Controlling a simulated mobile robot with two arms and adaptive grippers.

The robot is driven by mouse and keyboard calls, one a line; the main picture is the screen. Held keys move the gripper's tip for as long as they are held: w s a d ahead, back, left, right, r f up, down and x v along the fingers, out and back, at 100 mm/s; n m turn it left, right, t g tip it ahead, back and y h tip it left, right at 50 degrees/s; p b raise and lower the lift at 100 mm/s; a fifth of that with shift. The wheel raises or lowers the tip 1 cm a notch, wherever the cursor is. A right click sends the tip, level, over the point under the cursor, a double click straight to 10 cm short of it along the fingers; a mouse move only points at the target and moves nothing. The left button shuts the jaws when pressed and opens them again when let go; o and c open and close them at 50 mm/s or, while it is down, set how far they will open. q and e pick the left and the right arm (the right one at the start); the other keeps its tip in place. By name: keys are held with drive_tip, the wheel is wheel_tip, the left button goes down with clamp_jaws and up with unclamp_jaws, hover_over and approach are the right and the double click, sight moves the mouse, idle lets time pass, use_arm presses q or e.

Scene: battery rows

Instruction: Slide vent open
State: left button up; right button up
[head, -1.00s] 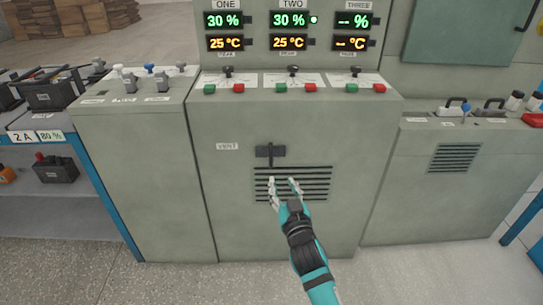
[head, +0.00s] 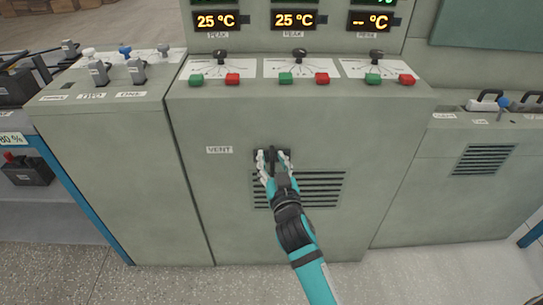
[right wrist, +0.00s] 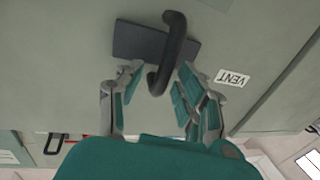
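The vent (head: 310,190) is a set of dark horizontal slots on the front of the grey-green cabinet, beside a VENT label (head: 219,150). Its black handle (right wrist: 168,55) stands on a dark plate (right wrist: 140,42) above the slots. In the right wrist view my right gripper (right wrist: 155,85) is open, with the handle's end between the fingers and gaps on both sides. In the head view the fingers hide part of the handle and plate. My left gripper is not in view.
Above the vent is a sloped panel with dark knobs and green and red buttons (head: 285,78). Orange temperature displays (head: 294,20) are above that. Another cabinet with a slotted grille (head: 485,160) stands at right. The floor (head: 160,285) in front is clear.

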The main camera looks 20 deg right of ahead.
drive_tip(key=shift+r, duration=0.1)
drive_tip(key=shift+c, duration=0.7)
clamp_jaws()
drive_tip(key=shift+r, duration=0.1)
